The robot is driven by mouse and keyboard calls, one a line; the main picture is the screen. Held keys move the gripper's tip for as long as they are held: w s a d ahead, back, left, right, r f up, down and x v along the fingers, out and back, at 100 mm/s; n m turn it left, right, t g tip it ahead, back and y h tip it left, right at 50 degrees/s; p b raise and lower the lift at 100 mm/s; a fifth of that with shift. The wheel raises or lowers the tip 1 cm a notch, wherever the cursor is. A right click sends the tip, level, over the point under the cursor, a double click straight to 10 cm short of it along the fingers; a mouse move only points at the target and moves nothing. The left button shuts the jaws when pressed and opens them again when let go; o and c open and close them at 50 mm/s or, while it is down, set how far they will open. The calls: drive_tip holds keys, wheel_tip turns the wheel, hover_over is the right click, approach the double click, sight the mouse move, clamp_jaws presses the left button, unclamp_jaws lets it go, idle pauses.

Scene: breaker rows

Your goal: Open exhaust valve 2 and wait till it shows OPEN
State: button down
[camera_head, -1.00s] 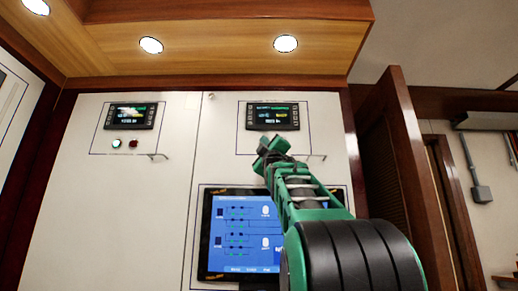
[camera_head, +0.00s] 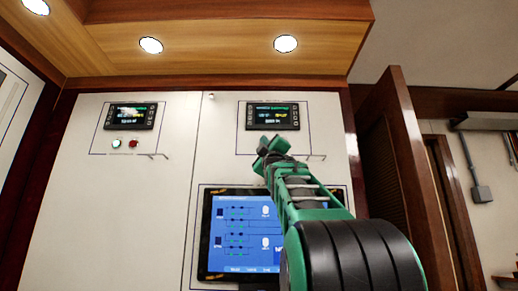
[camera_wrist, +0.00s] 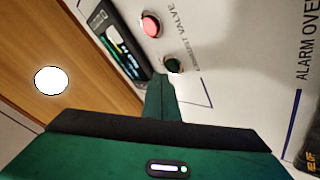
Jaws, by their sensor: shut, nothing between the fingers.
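The right upper panel's dark display (camera_head: 272,116) sits above my gripper (camera_head: 268,146), its small text unreadable in the head view. My gripper hides the buttons below it there. The wrist view shows a lit red button (camera_wrist: 150,24) and a dark green button (camera_wrist: 173,65) beside the edge of a display (camera_wrist: 120,45). The label next to them reads partly "VALVE"; its number is not visible. My gripper (camera_wrist: 161,85) is shut and empty, its tips close to the green button. I cannot tell whether they touch it.
The left panel has a similar display (camera_head: 130,116), a lit green button (camera_head: 116,143) and a dark red button (camera_head: 133,144). A blue touchscreen (camera_head: 235,235) lies below, partly behind my arm. A wooden overhang (camera_head: 220,45) is above; a wooden partition (camera_head: 400,160) stands right.

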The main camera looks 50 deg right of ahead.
drive_tip(key=shift+w+d, duration=0.1)
drive_tip(key=shift+w+d, duration=0.15)
drive_tip(key=shift+d, duration=0.1)
drive_tip(key=shift+w+d, duration=0.25)
drive_tip(key=shift+d, duration=0.05)
idle(0.9)
idle(0.4)
drive_tip(key=shift+s+a, duration=0.55)
drive_tip(key=shift+a, duration=0.05)
drive_tip(key=shift+a, duration=0.1)
drive_tip(key=s+a, duration=0.3)
drive_tip(key=shift+s+a, duration=0.1)
drive_tip(key=shift+a, duration=0.2)
idle(0.9)
